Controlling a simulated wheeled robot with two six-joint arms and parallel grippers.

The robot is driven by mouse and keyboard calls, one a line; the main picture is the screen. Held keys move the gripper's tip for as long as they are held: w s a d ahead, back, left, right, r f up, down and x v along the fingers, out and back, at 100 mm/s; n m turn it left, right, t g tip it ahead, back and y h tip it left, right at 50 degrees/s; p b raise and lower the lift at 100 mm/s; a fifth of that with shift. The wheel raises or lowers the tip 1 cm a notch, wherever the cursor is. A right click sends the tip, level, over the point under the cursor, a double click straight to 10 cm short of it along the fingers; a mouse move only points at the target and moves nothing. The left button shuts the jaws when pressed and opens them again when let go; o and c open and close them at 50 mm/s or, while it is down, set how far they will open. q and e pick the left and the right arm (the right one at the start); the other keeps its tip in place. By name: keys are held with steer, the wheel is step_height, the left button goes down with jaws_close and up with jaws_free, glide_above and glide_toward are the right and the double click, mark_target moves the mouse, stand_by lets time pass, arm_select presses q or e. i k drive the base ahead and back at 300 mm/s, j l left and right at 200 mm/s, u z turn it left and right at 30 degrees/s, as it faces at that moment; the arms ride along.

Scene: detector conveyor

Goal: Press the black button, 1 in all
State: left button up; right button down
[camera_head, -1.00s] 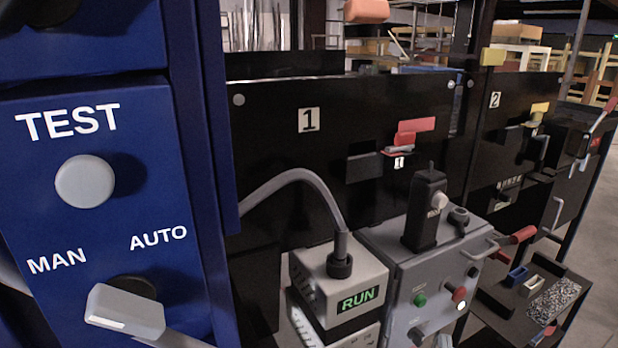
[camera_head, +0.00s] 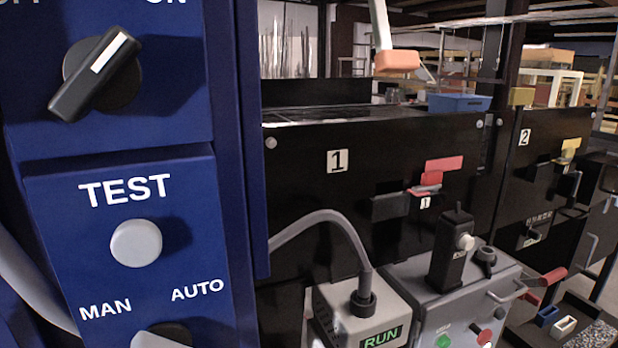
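I see no button that is clearly black. A grey TEST button (camera_head: 136,243) is on the blue panel (camera_head: 235,290) at the left. A black selector knob (camera_head: 95,73) is above it, turned at a slant, with a white mark. A grey control box (camera_head: 455,305) at the lower right carries a green button (camera_head: 443,341), a red button (camera_head: 484,337) and a dark round knob (camera_head: 485,257). A black upright block (camera_head: 453,245) with a pale knob stands on top of the box. Neither of my grippers is in view.
A grey box with a RUN display (camera_head: 380,338) and a thick grey cable (camera_head: 330,217) stands right of the blue panel. A red-handled lever (camera_head: 553,277) sticks out at the right.

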mark_target(500, 313)
steer(key=l+u, duration=0.15)
steer(key=l, duration=0.45)
steer(key=l+u, duration=0.15)
steer(key=l, duration=0.45)
steer(key=l+u, duration=0.15)
steer(key=l, duration=0.45)
steer(key=k+l+u, duration=0.15)
steer(key=l, duration=0.45)
steer(key=l+u, duration=0.15)
steer(key=l, duration=0.45)
steer(key=k, duration=0.05)
